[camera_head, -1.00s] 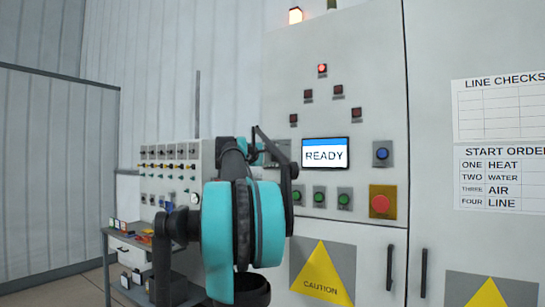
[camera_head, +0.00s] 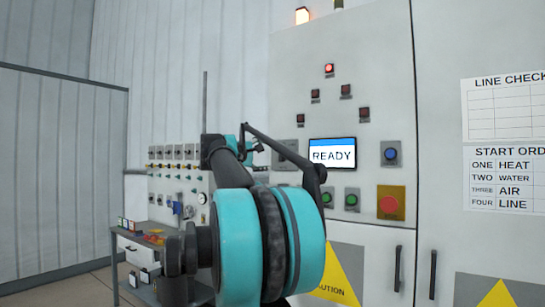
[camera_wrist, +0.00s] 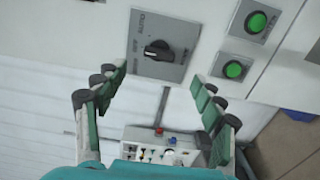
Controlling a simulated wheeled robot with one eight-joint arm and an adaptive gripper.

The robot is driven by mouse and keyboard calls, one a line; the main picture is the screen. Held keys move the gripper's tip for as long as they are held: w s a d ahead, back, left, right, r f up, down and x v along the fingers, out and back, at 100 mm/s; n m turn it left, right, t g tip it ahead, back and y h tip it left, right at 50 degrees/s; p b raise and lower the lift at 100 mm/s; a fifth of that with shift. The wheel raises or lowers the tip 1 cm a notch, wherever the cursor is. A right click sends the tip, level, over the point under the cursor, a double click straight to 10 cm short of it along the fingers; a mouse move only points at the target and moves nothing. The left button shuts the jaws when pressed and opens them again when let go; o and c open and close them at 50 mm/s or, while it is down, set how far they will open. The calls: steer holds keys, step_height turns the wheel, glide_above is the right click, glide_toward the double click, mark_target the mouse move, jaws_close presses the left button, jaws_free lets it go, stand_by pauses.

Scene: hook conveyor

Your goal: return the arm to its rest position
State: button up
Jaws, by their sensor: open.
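My arm (camera_head: 272,245) stands in front of the grey control cabinet in the head view, its large teal joint low in the middle and dark links rising behind it. In the wrist view my gripper (camera_wrist: 158,78) is open, with its two fingers spread and nothing between them. Beyond the fingertips is a rotary switch plate (camera_wrist: 178,66) with a black knob. The fingers look apart from the panel. In the head view the arm's own links hide most of the gripper.
The cabinet bears a READY screen (camera_head: 332,152), a lit red lamp (camera_head: 329,69), a blue button (camera_head: 390,153) and a red button on a yellow plate (camera_head: 389,203). Green buttons (camera_wrist: 234,70) lie right of the switch. A grey cart (camera_head: 128,242) stands at left beside a smaller panel (camera_head: 165,185).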

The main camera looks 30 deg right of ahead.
steer(key=shift+v, duration=0.95)
steer(key=s+a+f+m+g+y, duration=0.1)
steer(key=s+a+f+y, duration=0.2)
steer(key=f, duration=1)
steer(key=s+a+f+m+y, duration=0.15)
steer(key=a+f, duration=0.45)
steer(key=f, duration=0.8)
steer(key=s+a+f+m+g+y, duration=0.15)
steer(key=a+f+y, duration=0.25)
steer(key=f, duration=0.9)
steer(key=s+a+f+y, duration=0.4)
steer(key=s+a+f, duration=0.4)
steer(key=f, duration=0.4)
steer(key=s+a+f+y, duration=0.4)
steer(key=s+a+f, duration=0.5)
steer(key=a+f, duration=0.2)
step_height(320, 180, down, 3)
steer(key=shift+s+a+r, duration=0.2)
steer(key=shift+s+r, duration=0.05)
